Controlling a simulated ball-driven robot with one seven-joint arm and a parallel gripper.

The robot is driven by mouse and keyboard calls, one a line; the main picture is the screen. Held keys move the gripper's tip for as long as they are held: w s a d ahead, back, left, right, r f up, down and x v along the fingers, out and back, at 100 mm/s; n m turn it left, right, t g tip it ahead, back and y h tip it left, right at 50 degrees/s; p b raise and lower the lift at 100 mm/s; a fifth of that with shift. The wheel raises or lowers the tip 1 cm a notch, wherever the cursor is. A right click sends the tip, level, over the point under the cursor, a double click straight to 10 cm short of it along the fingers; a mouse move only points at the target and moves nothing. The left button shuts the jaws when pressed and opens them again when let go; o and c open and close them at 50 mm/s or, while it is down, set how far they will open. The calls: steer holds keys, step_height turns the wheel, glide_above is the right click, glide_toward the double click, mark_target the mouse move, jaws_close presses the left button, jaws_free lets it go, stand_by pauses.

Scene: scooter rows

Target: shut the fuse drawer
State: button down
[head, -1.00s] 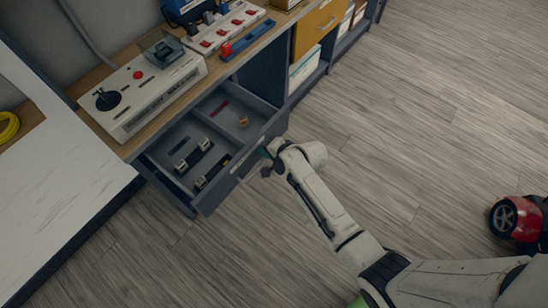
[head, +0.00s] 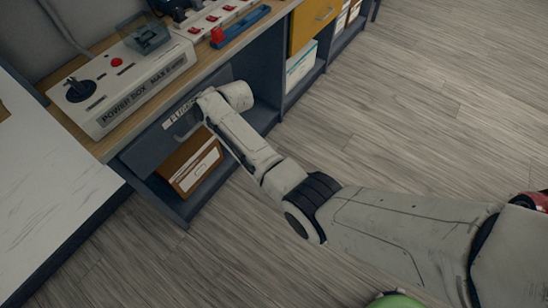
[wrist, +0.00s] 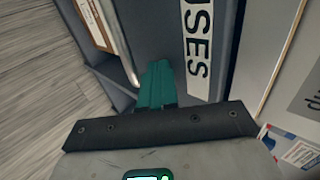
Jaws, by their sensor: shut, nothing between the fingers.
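The fuse drawer (head: 146,146) is a dark grey front under the wooden top, and it looks flush with the cabinet. Its inside is hidden. Its white label (head: 178,112) is partly covered by my arm in the head view; in the wrist view the label (wrist: 197,50) shows the letters "USES". A handle (head: 184,131) is on the front. My gripper (wrist: 157,84) has teal fingers, shut and empty, right at the drawer front beside the label. I cannot tell for sure whether they touch it. In the head view the fingertips are hidden by my wrist.
A power box (head: 120,88) with a lever and red button stands on the top. A red-switched strip (head: 207,22) and a blue tool (head: 240,27) lie farther right. A box of files (head: 190,165) sits on the shelf below. The wooden floor (head: 410,110) is clear at right.

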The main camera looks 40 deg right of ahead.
steer(key=shift+w+a+r+b, duration=0.15)
steer(key=shift+w+b, duration=0.2)
steer(key=shift+w, duration=0.2)
steer(key=shift+w+a+r+b, duration=0.15)
steer(key=shift+w+b, duration=0.15)
steer(key=shift+w, duration=0.2)
steer(key=shift+w, duration=0.1)
